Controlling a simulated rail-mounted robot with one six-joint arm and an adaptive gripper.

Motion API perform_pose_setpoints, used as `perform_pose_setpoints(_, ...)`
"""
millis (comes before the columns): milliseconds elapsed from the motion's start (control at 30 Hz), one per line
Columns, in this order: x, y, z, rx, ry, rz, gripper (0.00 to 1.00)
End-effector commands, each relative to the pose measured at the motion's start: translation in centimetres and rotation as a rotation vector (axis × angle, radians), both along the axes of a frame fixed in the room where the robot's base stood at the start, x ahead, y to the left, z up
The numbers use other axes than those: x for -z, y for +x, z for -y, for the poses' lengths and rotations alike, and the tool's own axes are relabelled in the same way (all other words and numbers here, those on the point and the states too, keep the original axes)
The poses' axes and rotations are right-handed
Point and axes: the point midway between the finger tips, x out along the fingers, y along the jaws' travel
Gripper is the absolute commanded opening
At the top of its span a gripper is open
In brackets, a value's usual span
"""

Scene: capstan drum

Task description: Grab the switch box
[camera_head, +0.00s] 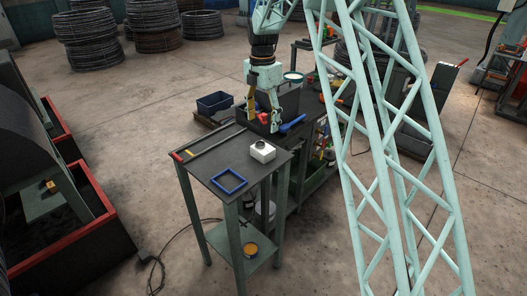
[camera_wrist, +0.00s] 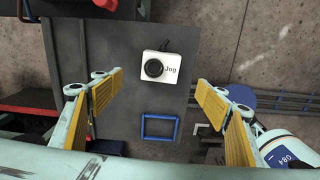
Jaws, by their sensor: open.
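The switch box is a small white box with a round black knob. It sits on the dark top of a narrow stand (camera_head: 205,172), and in the head view the box (camera_head: 262,151) is near the stand's right edge. In the wrist view the switch box (camera_wrist: 172,57) is marked "Jog" and lies above the middle, beyond the fingertips. My gripper (camera_head: 263,120) is open and empty, above and behind the box in the head view. In the wrist view its yellow-padded fingers (camera_wrist: 158,84) are spread wide, with nothing between them.
A blue square frame (camera_head: 220,188) lies on the stand in front of the box. A long thin rod (camera_head: 215,143) lies along the stand's back edge. A workbench with a blue-handled tool (camera_head: 292,124) stands behind. A blue bin (camera_head: 214,103) is further back.

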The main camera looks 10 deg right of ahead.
Motion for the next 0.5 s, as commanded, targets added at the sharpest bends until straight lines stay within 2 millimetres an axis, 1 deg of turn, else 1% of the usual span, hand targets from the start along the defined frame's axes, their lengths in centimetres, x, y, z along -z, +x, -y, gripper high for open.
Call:
perform_pose_setpoints(333, 0.2, 0.0, 0.0, 0.001, -0.001, -0.001, 0.68)
perform_pose_setpoints(500, 1.1, -0.1, 0.0, 0.001, 0.0, -0.002, 0.68)
